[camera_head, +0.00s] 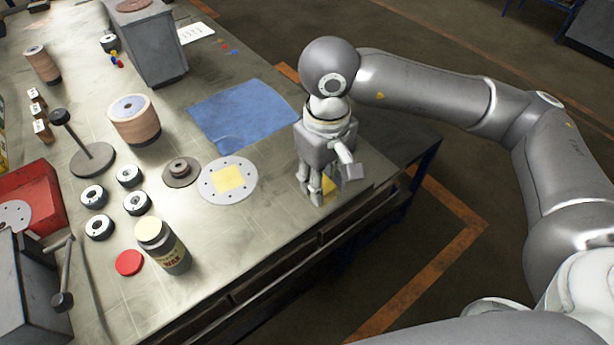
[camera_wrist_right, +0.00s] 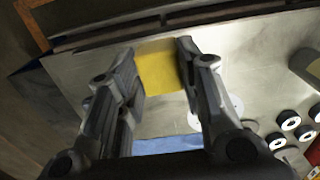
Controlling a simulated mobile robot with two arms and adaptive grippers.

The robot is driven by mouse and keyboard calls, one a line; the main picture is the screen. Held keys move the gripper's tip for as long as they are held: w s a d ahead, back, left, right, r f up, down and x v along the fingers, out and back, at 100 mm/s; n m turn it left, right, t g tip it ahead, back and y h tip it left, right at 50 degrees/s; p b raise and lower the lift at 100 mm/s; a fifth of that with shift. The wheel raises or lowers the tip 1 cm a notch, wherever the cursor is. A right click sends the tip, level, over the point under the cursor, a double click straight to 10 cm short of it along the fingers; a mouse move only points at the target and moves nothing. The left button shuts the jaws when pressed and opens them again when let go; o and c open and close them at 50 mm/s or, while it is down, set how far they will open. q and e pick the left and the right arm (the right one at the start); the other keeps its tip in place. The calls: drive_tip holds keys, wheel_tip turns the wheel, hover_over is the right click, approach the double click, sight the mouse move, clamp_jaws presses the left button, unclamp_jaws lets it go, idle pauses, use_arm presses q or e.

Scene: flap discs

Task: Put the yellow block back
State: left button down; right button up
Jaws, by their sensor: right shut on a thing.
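The yellow block (camera_head: 328,186) is between the fingers of my right gripper (camera_head: 317,193), near the front right edge of the workbench. In the right wrist view the yellow block (camera_wrist_right: 161,70) fills the gap between the two fingertips of the right gripper (camera_wrist_right: 158,62), which is shut on it. In the head view the fingers hide most of the block. A round grey disc plate (camera_head: 210,191) with small holes around its rim lies left of the gripper; a yellow square (camera_head: 229,178) shows at its middle. My left gripper is not in view.
A blue cloth (camera_head: 240,113) lies behind the disc plate. A wax jar (camera_head: 166,250), a red lid (camera_head: 129,262) and several small black rollers stand to the left. A grey machine box (camera_head: 150,47) stands at the back. The bench edge is close to the gripper.

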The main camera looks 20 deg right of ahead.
drive_tip(key=w+f+p, duration=0.1)
drive_tip(key=w+f, duration=0.1)
drive_tip(key=w, duration=0.1)
drive_tip(key=w+f+p, duration=0.1)
drive_tip(key=w+f, duration=0.2)
drive_tip(key=w+f+p, duration=0.1)
drive_tip(key=w+f, duration=0.1)
drive_tip(key=w, duration=0.2)
drive_tip(key=shift+d+f+p, duration=0.2)
drive_tip(key=shift+f+p, duration=0.05)
drive_tip(key=shift+p, duration=0.05)
drive_tip(key=shift+w+f, duration=0.25)
drive_tip(key=shift+f, duration=0.15)
drive_tip(key=shift+w+f+p, duration=0.1)
drive_tip(key=shift+f+p, duration=0.2)
drive_tip(key=shift+p, duration=0.2)
wheel_tip(320, 180, down, 2)
drive_tip(key=shift+f+p, duration=0.1)
drive_tip(key=shift+p, duration=0.5)
drive_tip(key=shift+f, duration=0.3)
